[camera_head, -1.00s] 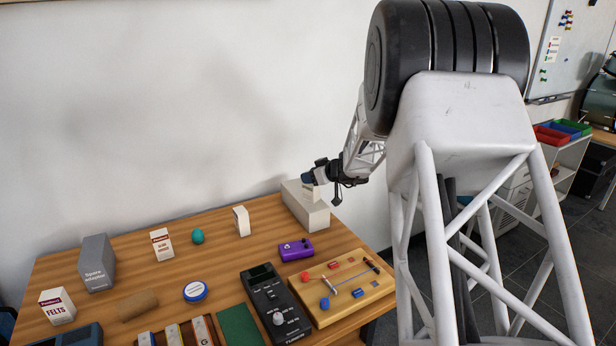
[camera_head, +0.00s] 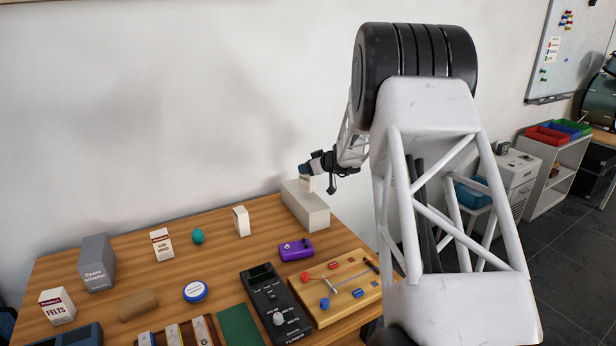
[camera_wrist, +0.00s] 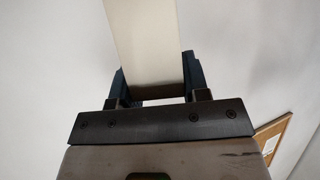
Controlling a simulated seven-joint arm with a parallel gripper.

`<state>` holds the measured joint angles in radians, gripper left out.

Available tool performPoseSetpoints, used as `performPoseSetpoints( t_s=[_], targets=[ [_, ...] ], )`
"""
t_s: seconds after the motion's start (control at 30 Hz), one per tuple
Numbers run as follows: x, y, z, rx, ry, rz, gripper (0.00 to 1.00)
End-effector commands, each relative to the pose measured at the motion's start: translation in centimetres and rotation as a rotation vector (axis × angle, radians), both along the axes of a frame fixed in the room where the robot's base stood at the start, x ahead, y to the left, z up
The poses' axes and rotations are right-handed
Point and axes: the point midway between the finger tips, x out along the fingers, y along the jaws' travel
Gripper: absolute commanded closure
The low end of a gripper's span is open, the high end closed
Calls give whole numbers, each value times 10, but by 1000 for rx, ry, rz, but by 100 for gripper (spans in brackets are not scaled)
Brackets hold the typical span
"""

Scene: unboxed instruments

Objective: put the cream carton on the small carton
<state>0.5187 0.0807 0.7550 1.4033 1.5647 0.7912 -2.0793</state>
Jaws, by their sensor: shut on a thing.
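My gripper (camera_head: 306,174) is shut on a cream carton (camera_head: 307,185). In the wrist view the carton (camera_wrist: 147,45) stands out between the two dark blue fingers (camera_wrist: 152,88). A small plain white carton (camera_head: 241,221) stands upright left of that box. Two other small cartons stand further left: a labelled one (camera_head: 161,245) and one marked FELTS (camera_head: 57,307). I cannot tell which one is the small carton.
A grey box (camera_head: 97,262), a teal egg-shaped thing (camera_head: 198,236), a brown block (camera_head: 137,305) and a round blue-white tin (camera_head: 195,291) stand on the wooden table (camera_head: 225,263). A purple pedal (camera_head: 296,249), black tuner (camera_head: 273,303) and wooden board (camera_head: 340,290) fill the front right.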

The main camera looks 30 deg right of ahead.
Motion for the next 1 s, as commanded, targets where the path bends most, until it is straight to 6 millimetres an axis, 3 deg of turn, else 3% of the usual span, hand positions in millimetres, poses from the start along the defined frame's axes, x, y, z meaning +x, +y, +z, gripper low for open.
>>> performPoseSetpoints(
  t_s=[0.3, 0.7, 1.0],
  targets=[
    [0, 0, -1, 0, 0, 0, 82],
    [0, 0, -33, 0, 0, 0, 82],
    [0, 0, -35, 0, 0, 0, 82]
  ],
)
